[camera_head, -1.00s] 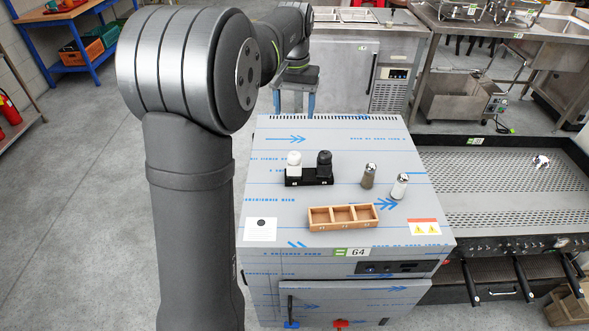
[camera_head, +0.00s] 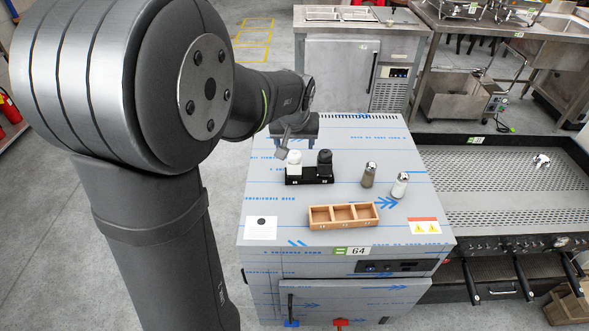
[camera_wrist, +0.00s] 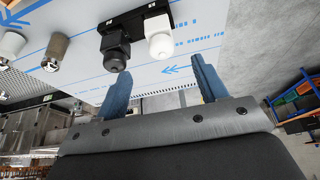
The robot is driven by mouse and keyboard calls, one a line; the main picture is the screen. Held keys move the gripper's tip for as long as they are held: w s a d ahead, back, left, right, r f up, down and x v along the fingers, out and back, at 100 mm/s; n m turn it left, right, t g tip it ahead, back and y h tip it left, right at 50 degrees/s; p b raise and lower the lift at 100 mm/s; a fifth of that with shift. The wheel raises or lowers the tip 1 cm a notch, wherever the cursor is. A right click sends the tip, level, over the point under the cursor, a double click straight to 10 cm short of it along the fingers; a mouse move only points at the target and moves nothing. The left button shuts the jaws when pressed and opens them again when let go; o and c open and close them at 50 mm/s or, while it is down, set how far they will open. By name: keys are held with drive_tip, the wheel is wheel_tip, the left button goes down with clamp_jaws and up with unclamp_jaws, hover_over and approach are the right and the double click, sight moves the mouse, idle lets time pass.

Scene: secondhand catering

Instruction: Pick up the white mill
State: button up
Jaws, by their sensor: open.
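The white mill (camera_head: 294,160) stands upright at the left end of a small black rack (camera_head: 310,178) on the film-covered cabinet top. A black mill (camera_head: 325,161) stands in the rack beside it. In the wrist view the white mill (camera_wrist: 158,38) shows beyond the fingers, with the black mill (camera_wrist: 115,50) to its left. My gripper (camera_wrist: 162,88) is open, its two blue-grey fingers apart with nothing between them. In the head view my gripper (camera_head: 281,150) is just left of and behind the white mill, partly hidden by my arm.
Two metal-capped shakers, one brown (camera_head: 369,174) and one white (camera_head: 400,185), stand right of the rack. An empty wooden three-compartment box (camera_head: 343,215) lies in front. A grill (camera_head: 510,190) adjoins on the right. The cabinet's front-left top is clear apart from a label.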

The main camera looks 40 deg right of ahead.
sight(294, 161)
drive_tip(key=x, duration=1.2)
drive_tip(key=shift+a, duration=0.1)
drive_tip(key=shift+c, duration=0.4)
drive_tip(key=c, duration=1.1)
